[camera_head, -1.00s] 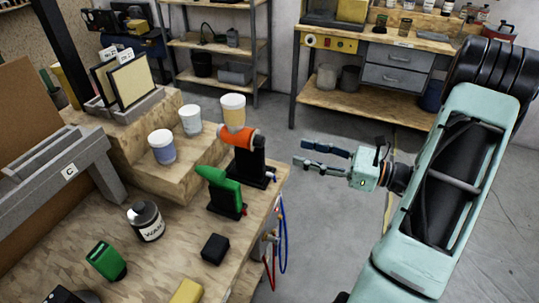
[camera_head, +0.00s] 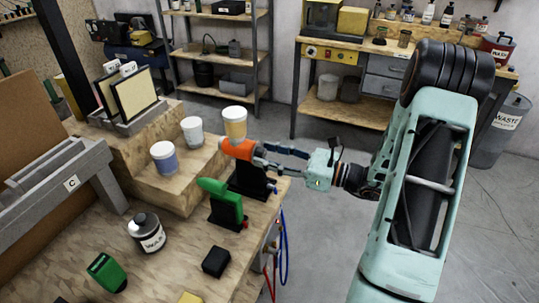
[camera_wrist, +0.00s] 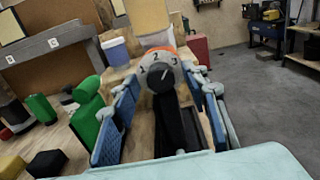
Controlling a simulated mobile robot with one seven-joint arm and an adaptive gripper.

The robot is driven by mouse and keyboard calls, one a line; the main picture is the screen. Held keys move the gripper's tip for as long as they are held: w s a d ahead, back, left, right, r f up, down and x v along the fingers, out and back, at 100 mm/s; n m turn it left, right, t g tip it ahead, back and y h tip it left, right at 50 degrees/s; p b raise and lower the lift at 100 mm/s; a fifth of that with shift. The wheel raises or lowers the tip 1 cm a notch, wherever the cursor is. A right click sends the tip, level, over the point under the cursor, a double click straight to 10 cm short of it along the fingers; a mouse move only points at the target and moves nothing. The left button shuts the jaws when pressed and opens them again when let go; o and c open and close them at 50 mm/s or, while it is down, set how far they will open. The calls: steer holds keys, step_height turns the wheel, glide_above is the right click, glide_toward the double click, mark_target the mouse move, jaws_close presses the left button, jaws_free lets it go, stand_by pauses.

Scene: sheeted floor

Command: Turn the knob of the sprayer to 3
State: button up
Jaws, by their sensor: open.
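The sprayer (camera_head: 238,149) is orange with a yellow-and-white cup on top and stands in a black holder (camera_head: 250,178) near the bench's right edge. Its round grey knob (camera_wrist: 160,75) faces my wrist camera and bears the numbers 1, 2 and 3. In the wrist view, the blue-padded fingers lie left and right of the knob, with gaps visible. The fingers partly hide the knob in the head view.
A green tool (camera_head: 223,197) in its own stand is close beside the sprayer. Two lidded tubs (camera_head: 192,131) sit on the wooden step behind it. The floor right of the bench is clear.

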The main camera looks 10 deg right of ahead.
jaws_close()
steer(key=m+p, duration=0.2)
steer(key=shift+r+p, duration=0.25)
steer(key=shift+p, duration=0.15)
steer(key=shift+f+m+p, duration=0.1)
steer(key=shift+m+p, duration=0.6)
steer(key=shift+m, duration=0.3)
steer(key=shift+f+m, duration=0.2)
steer(key=shift+m, duration=0.1)
jaws_free()
steer(key=shift+d, duration=0.15)
steer(key=v, duration=1.2)
